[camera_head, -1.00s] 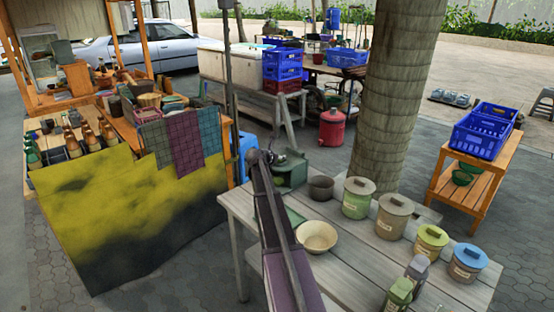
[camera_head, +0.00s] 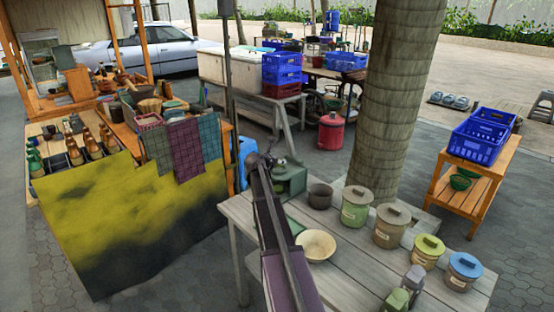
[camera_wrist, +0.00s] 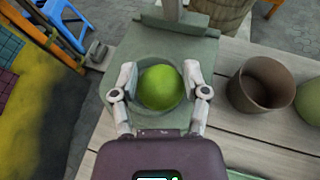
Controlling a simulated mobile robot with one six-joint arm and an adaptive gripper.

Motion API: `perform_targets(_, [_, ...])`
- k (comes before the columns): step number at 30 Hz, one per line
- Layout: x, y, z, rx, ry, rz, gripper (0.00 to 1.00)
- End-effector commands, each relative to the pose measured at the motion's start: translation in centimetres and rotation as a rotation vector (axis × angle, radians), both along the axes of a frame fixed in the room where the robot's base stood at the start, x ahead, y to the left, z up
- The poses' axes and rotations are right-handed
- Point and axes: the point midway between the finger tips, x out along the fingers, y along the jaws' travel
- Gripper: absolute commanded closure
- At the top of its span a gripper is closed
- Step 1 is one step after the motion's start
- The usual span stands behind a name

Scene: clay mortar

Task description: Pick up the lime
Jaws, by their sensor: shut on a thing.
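The lime (camera_wrist: 160,87) is round and bright green. It shows in the middle of the wrist view, between the two fingers of my gripper (camera_wrist: 160,85), which are shut on its left and right sides. Below it in that view is the round bowl or pan of a grey-green scale (camera_wrist: 127,55). I cannot tell whether the lime still touches the pan. In the head view, my gripper (camera_head: 270,158) is at the scale (camera_head: 292,182), at the far left of the grey table, and my arm hides part of it. The lime is too small to make out there.
A brown pot (camera_head: 320,195) stands right of the scale, with a cream bowl (camera_head: 316,245) in front. Several lidded canisters (camera_head: 391,225) line the table (camera_head: 365,275). A post (camera_wrist: 172,10) rises behind the scale pan. A tree trunk (camera_head: 400,100) stands behind the table.

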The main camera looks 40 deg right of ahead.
Motion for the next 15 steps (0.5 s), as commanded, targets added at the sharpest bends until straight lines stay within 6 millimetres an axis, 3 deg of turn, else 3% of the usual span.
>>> perform_targets(1, [-1.6,1.1,0.2,0.0,0.0,0.001,0.95])
perform_targets(6, [-4.7,3.6,0.5,-0.001,-0.001,0.001,0.95])
perform_targets(15, [-8.9,7.0,1.0,0.0,0.0,0.001,0.95])
